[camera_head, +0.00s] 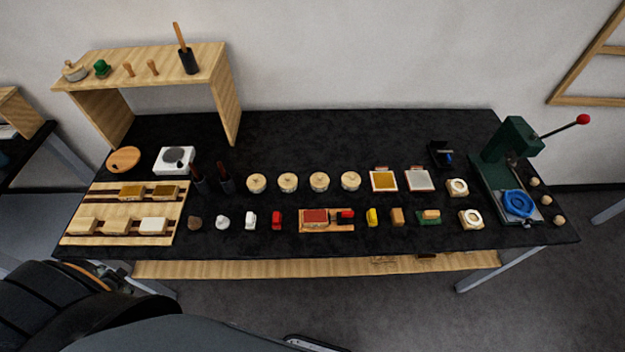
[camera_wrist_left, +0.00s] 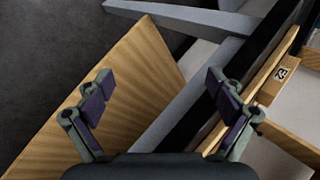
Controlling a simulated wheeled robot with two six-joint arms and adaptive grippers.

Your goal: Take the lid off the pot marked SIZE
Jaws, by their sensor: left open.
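Several round, cream-lidded pots stand in a row on the black tabletop in the head view: a first pot (camera_head: 257,183), a second pot (camera_head: 288,182), a third pot (camera_head: 319,181) and a fourth pot (camera_head: 350,181). All have their lids on, each with a small knob. Their markings are too small to read, so I cannot tell which says SIZE. My left gripper (camera_wrist_left: 157,90) is open and empty in the left wrist view, with a wooden panel and grey metal bars beyond it. No pot shows there. My right gripper is not in view.
Dark-handled brushes (camera_head: 212,180) stand left of the pots; gold and silver panels (camera_head: 384,181) lie right. A row of small blocks and a red-topped piece (camera_head: 315,216) lies in front. A wooden shelf (camera_head: 150,68) stands behind left, a green lever press (camera_head: 514,140) at right.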

